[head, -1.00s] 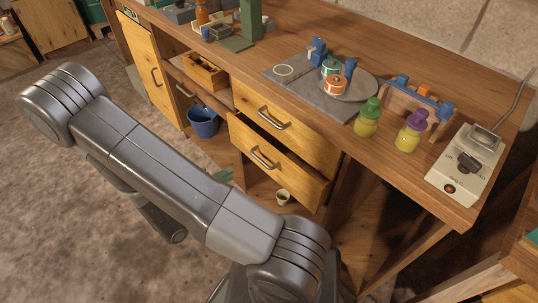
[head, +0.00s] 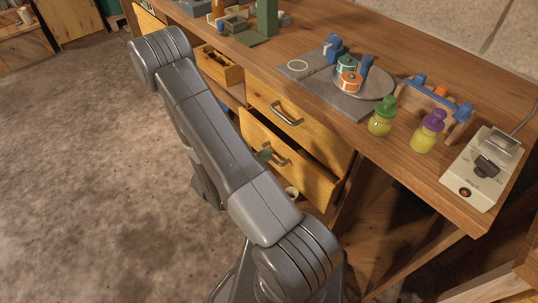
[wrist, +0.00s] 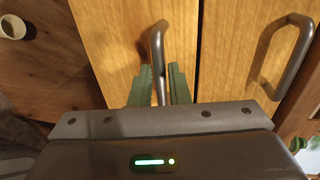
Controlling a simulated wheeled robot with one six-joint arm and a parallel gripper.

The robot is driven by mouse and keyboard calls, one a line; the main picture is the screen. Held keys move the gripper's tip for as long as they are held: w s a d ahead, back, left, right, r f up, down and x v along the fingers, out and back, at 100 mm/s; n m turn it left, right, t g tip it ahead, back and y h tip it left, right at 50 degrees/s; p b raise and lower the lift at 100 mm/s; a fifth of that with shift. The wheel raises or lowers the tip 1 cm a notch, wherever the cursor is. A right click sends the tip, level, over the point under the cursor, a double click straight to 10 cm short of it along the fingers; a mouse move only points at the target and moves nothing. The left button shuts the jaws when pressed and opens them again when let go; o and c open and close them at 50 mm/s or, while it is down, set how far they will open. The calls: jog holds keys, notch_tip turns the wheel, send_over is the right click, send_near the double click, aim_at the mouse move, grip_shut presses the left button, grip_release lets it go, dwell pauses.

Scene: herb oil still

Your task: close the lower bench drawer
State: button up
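The lower bench drawer (head: 308,178) has a wooden front with a grey bar handle, and it stands out from the bench with a dark gap above its front. Its handle (wrist: 157,42) is upright in the wrist view. My gripper (wrist: 159,70) has two green fingers, one on each side of this handle, with visible gaps, so it is open around the handle. In the head view my arm hides most of the gripper; a green finger shows by the lower handle. The upper drawer (head: 318,127) sits above, its handle (wrist: 290,55) to the right in the wrist view.
A small pale cup (wrist: 12,25) is on the shelf below the lower drawer. An open wooden box (head: 220,67) sits in the bench's compartment. Green (head: 382,118) and purple-capped (head: 428,132) bottles stand on the benchtop. The floor at left is clear.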

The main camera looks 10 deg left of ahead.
jog(key=shift+x, duration=1)
grip_shut()
